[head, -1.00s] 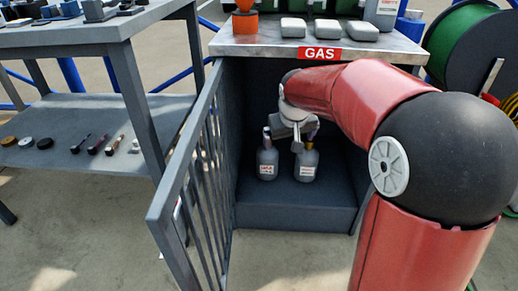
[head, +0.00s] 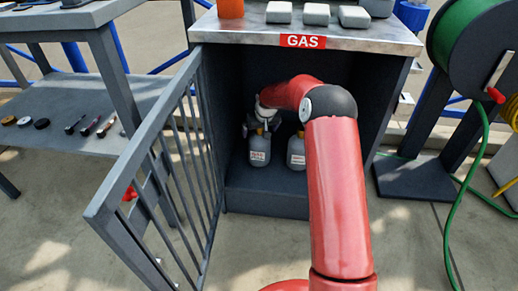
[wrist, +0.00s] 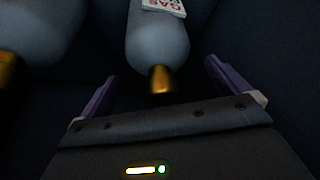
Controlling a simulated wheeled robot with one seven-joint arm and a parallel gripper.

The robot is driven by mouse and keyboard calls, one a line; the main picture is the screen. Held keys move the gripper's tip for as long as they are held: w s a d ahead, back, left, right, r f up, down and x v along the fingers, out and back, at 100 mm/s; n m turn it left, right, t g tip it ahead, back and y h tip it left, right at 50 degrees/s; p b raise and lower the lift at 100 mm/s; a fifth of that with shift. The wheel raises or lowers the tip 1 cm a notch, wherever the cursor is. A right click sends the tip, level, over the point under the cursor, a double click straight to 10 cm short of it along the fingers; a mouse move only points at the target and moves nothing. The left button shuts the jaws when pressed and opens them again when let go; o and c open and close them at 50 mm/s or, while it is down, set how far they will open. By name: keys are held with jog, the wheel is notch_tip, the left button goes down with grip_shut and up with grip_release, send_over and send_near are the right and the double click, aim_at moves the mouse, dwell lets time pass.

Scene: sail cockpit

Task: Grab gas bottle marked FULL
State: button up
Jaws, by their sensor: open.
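Two grey gas bottles with brass-coloured tops stand upright side by side in the open gas locker (head: 262,203). The left bottle (head: 259,150) and the right bottle (head: 297,152) have pale labels whose wording I cannot read in the head view. My gripper (head: 261,124) is at the top of the left bottle. In the wrist view my purple fingers (wrist: 163,88) are open on either side of a bottle's neck, and that bottle (wrist: 158,38) has a label partly reading "GAS". Another bottle (wrist: 35,35) is beside it. Whether either is marked FULL is not legible.
The locker's barred door (head: 165,165) stands open on the left. A shelf table (head: 75,110) is beyond it. A green hose reel (head: 465,45) stands at the right. Several small pale containers sit on the locker's top (head: 240,35).

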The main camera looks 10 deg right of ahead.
jog(key=x, duration=0.4)
jog(key=shift+w, duration=0.15)
jog(key=shift+r, duration=0.1)
